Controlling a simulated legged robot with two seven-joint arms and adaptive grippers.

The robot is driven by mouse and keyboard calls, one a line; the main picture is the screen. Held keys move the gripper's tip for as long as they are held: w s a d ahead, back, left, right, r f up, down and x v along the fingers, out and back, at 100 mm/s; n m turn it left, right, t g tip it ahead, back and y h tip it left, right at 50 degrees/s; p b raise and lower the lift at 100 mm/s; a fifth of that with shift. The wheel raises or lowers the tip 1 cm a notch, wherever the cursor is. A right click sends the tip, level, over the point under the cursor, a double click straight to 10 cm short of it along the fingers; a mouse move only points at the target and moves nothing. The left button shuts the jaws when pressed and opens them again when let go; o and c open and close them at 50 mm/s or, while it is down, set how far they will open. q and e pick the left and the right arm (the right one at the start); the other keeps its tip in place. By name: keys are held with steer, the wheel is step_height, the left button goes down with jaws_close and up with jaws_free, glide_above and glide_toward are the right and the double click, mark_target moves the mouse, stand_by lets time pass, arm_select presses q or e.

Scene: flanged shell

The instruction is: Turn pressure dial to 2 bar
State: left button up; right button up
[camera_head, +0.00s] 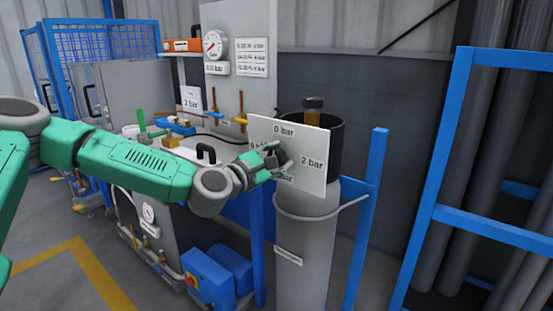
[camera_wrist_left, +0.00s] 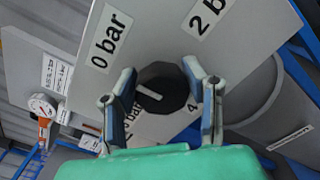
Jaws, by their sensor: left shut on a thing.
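The pressure dial is a dark round knob with a white pointer mark, seen in the left wrist view (camera_wrist_left: 165,84). It sits on a white square panel (camera_head: 312,186). In the head view, "0 bar" is at the top of the panel and "2 bar" at the right; the left and bottom labels are partly covered. In the wrist view, the pointer mark lies on the knob's left side, away from "2 bar". My left gripper (camera_head: 277,160) has its fingers on either side of the knob, shut on it. They also show in the left wrist view (camera_wrist_left: 164,105). My right gripper is out of view.
The panel stands before a grey cylinder (camera_head: 305,240) with a dark open top (camera_head: 333,130). A round gauge (camera_head: 213,43) is on the back board. Blue posts (camera_head: 366,220) and a blue rack (camera_head: 470,225) stand to the right. A workbench with pipes is behind my arm.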

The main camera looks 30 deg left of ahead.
arm_select(q)
steer(key=shift+s+f+y, duration=0.15)
steer(key=shift+f+y, duration=0.25)
steer(key=shift+f, duration=0.15)
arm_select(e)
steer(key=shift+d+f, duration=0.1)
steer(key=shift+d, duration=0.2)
arm_select(q)
steer(key=shift+a, duration=0.15)
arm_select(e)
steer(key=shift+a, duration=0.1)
arm_select(q)
steer(key=shift+m, duration=0.4)
steer(key=m, duration=0.3)
steer(key=m+p, duration=0.1)
steer(key=m, duration=0.3)
steer(key=shift+m, duration=0.4)
steer(key=m+p, duration=0.1)
steer(key=m, duration=0.3)
steer(key=shift+p, duration=0.35)
steer(key=m+p, duration=0.1)
steer(key=m, duration=0.3)
steer(key=shift+m, duration=0.3)
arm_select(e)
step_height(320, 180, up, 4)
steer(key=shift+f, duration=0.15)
arm_select(q)
steer(key=shift+a+r, duration=0.1)
